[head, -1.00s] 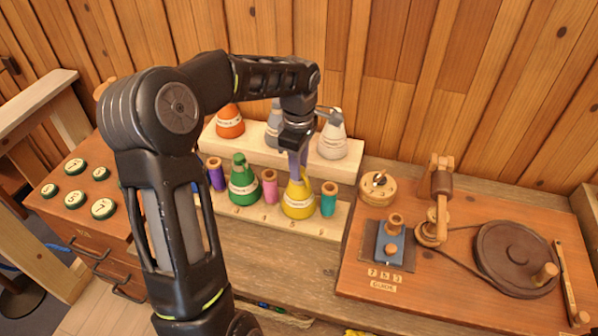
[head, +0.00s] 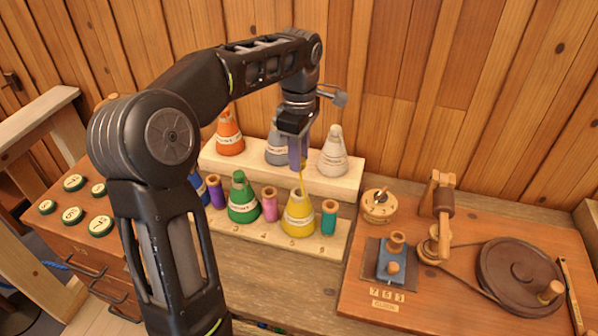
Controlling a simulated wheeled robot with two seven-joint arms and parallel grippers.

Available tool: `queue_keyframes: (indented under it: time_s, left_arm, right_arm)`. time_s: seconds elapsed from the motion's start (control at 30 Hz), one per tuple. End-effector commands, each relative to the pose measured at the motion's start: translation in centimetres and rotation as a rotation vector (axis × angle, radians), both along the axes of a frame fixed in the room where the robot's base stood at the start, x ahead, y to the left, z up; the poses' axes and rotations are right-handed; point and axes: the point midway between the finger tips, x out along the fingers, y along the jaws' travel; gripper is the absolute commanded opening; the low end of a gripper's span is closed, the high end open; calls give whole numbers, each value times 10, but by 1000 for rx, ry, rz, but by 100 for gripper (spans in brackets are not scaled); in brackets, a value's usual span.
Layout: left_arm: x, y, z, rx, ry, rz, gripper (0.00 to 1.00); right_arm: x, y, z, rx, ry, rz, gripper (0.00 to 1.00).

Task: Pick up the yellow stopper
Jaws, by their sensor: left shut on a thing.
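A yellow cone-shaped flask (head: 298,219) with a white label stands upright in the front row of the wooden rack, between the pink and teal spools. My left gripper (head: 299,165) is above this flask, pointing down, with its jaws shut. A thin yellow piece (head: 302,182), apparently part of the yellow stopper, runs from between the fingertips down to the flask's mouth. The fingers hide most of the stopper. I cannot tell whether its lower end is clear of the flask. My right gripper is not in view.
Green (head: 242,201) and blue flasks share the front row with purple, pink (head: 269,205) and teal (head: 329,217) spools. Orange (head: 230,137), grey and white (head: 333,156) flasks stand on the step behind. A wooden winding machine (head: 520,272) is at right.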

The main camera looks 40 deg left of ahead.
Motion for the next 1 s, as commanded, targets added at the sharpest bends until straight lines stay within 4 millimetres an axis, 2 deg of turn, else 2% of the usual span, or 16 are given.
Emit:
queue_keyframes:
  time_s: [0.17,1.0]
  left_arm:
    - [0,0,14,-1,-1,0,0]
    - [1,-3,16,-1,-1,-6,0]
  right_arm:
    - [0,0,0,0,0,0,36]
    - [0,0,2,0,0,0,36]
